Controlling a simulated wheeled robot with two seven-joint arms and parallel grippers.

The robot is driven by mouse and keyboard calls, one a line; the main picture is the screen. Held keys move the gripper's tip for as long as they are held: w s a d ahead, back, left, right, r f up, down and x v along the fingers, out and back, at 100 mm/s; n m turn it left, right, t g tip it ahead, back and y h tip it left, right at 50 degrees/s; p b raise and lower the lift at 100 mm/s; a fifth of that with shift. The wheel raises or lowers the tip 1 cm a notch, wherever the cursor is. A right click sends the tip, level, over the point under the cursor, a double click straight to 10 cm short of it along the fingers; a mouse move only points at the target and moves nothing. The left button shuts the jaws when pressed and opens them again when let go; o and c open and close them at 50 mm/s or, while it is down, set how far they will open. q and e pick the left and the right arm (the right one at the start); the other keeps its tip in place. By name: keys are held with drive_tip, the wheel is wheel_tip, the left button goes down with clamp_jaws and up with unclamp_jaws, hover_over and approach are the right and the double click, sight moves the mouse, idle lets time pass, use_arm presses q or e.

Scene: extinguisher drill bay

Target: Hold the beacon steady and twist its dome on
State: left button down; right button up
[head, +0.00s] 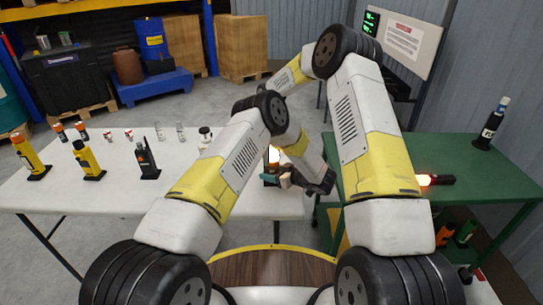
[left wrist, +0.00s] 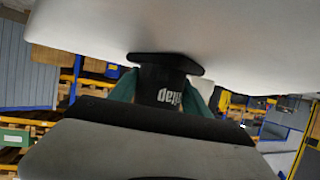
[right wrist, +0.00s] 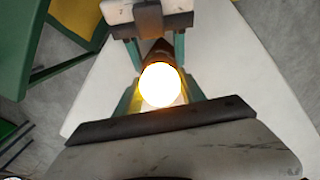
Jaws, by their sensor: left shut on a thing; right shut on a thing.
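The beacon stands on the white table. Its black body (head: 270,181) with white lettering and a wide flange also shows upside down in the left wrist view (left wrist: 160,85). My left gripper (left wrist: 160,98) is shut around this body, with a teal finger on each side. The dome (right wrist: 161,86) glows bright white-yellow at the top of the beacon. My right gripper (right wrist: 160,92) is shut on the dome, with a finger on either side. The glare hides the joint between dome and body.
The white table (head: 110,190) holds an orange-topped torch (head: 30,158), a yellow device (head: 87,160), a black radio (head: 146,160) and small bottles, left of the beacon. A green table (head: 470,155) at right holds a lit torch (head: 435,180) and a black bottle (head: 491,125).

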sight(271, 150)
idle(0.5)
drive_tip(key=o, duration=1.4)
wheel_tip(271, 150, up, 12)
drive_tip(key=shift+r, duration=0.1)
use_arm(q)
drive_tip(key=shift+c, duration=2.1)
unclamp_jaws()
